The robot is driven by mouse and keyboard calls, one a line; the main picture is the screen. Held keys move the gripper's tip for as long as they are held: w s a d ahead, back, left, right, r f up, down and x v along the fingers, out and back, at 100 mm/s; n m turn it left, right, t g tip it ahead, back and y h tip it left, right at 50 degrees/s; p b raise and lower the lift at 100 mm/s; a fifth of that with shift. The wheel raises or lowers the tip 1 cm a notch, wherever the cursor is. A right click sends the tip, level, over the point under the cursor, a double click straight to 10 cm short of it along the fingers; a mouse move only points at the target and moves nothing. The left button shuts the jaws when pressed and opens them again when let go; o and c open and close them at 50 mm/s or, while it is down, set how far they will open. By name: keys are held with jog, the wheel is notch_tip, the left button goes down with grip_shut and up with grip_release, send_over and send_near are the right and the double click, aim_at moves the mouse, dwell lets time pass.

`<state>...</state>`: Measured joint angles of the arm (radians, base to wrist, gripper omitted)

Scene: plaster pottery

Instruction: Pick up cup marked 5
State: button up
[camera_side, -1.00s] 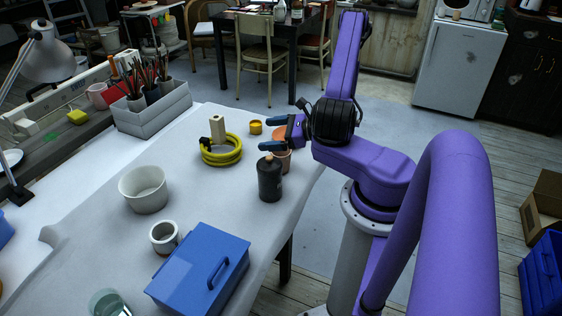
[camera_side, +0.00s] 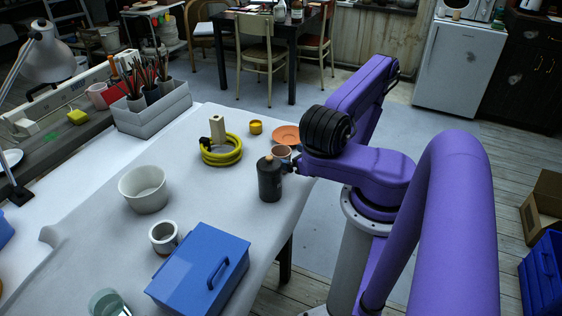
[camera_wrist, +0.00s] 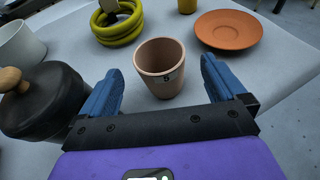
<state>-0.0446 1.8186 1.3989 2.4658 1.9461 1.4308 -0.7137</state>
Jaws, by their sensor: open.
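My gripper (camera_wrist: 160,82) is open and empty. Its blue fingers spread to the left and right of the cup in the picture, and neither visibly touches it. In the side view the fingers are mostly hidden by my arm and the bottle.
A dark bottle with a wooden stopper (camera_wrist: 45,98) stands close by my left finger. An orange saucer (camera_wrist: 229,30) lies beyond my right finger. Coiled yellow hose (camera_side: 221,155), a white bowl (camera_side: 143,190), a mug (camera_side: 164,237) and a blue toolbox (camera_side: 200,270) occupy the table.

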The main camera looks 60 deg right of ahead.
aim_at(275, 151)
jog(key=shift+x, duration=3.6)
jog(key=shift+r, duration=0.1)
jog(key=c, duration=1.1)
